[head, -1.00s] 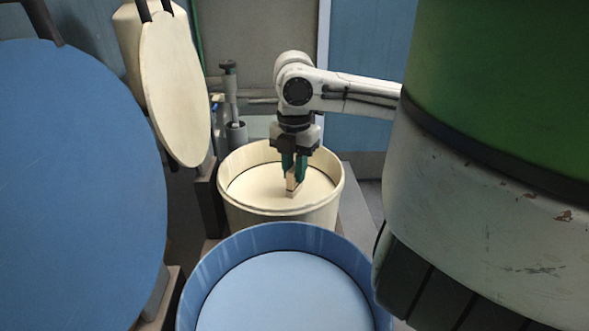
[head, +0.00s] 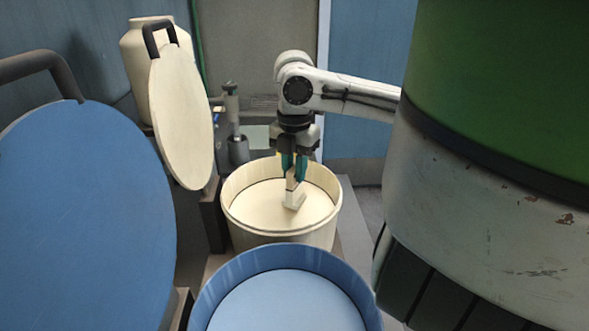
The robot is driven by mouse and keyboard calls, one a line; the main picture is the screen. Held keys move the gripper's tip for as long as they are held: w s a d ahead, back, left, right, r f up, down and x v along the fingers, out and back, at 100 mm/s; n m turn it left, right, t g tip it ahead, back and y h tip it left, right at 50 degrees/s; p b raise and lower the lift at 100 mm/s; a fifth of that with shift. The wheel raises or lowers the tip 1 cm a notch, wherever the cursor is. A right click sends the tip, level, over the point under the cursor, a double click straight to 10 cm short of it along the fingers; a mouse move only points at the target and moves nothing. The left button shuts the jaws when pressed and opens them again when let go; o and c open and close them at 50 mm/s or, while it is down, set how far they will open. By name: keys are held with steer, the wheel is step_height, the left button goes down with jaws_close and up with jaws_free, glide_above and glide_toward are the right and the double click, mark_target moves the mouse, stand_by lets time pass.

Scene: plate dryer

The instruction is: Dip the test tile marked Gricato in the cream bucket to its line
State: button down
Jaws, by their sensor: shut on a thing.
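My gripper (head: 295,172) has teal fingers and is shut on a small pale tile (head: 292,192), held roughly upright over the cream bucket (head: 280,237). A dark line crosses the tile just below the fingers. The part below the line is pale cream, with a foot that juts to one side at the bottom. The bucket is open, with a flat cream surface (head: 255,208) inside. I cannot tell whether the tile's foot touches that surface. No name is readable on the tile.
A blue bucket (head: 225,275) with light blue contents stands in front of the cream bucket. A big blue lid (head: 85,215) and a cream lid (head: 182,115) stand tilted at the left. A cream container (head: 138,60) and a grey post (head: 236,120) are behind.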

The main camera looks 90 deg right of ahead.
steer(key=shift+r+p, duration=2.95)
steer(key=shift+r, duration=0.5)
steer(key=shift+s, duration=0.1)
